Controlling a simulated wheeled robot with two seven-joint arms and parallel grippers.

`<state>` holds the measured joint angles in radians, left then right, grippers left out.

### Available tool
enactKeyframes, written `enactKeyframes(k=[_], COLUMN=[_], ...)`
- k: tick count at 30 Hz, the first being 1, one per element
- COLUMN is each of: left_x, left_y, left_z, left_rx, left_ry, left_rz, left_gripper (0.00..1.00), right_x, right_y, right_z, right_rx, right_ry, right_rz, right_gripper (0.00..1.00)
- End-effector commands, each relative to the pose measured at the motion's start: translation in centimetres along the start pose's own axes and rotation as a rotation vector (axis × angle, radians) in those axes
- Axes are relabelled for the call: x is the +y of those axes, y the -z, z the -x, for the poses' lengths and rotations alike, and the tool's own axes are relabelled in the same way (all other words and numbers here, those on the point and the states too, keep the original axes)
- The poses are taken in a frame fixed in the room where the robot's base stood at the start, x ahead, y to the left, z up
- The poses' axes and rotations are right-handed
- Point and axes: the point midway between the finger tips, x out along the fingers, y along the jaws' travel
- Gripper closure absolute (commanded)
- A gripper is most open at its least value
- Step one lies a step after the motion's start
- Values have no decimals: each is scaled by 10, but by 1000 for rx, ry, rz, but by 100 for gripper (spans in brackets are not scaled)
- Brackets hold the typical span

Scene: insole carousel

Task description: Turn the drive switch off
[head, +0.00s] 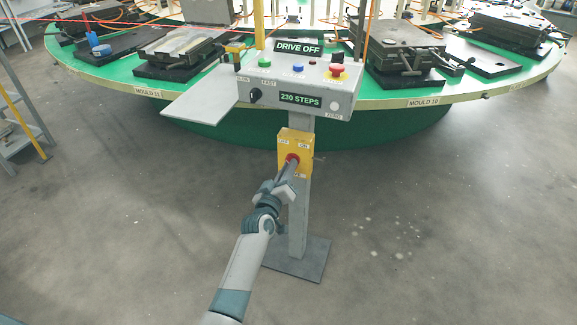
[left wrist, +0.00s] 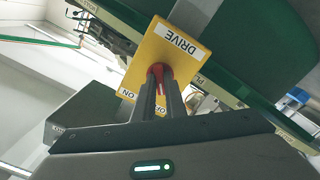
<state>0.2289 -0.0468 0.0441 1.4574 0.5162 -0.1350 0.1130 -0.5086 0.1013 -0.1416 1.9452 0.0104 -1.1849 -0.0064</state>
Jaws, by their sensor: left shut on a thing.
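The drive switch is a red knob (head: 292,158) on a yellow box (head: 306,158), fixed to the grey post below the control panel. The box has OFF and ON labels along its top and a DRIVE label. My left gripper (head: 289,166) is shut on the red knob. In the left wrist view the fingers (left wrist: 160,85) close around the red knob (left wrist: 157,69) in front of the yellow box (left wrist: 150,50). The fingers hide part of the knob, so I cannot tell its exact angle. The panel's upper display (head: 298,48) reads DRIVE OFF. My right gripper is not in view.
The grey control panel (head: 268,78) has several buttons, a red emergency knob (head: 336,70) and a display reading 230 STEPS. A green carousel (head: 440,98) carrying moulds stands behind it. The post's base plate (head: 310,262) rests on the floor.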

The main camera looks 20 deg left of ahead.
Motion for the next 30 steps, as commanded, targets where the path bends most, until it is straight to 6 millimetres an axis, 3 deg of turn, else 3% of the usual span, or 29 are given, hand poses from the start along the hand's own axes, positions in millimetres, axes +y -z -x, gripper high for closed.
enactKeyframes(k=[9, 22, 23, 24, 30], left_x=[0, 0, 0, 0, 0], left_y=[0, 0, 0, 0, 0], left_z=[0, 0, 0, 0, 0], left_rx=[0, 1, 1, 1, 1], left_ry=[0, -1, 0, 0, 0], left_rz=[110, 122, 122, 122, 121], left_gripper=[100, 100, 82, 72, 70], right_x=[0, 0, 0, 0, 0], right_y=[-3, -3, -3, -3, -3], right_z=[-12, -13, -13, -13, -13], right_rx=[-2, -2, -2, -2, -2], right_ry=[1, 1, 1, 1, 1], right_rz=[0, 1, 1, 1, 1], right_gripper=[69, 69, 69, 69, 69])
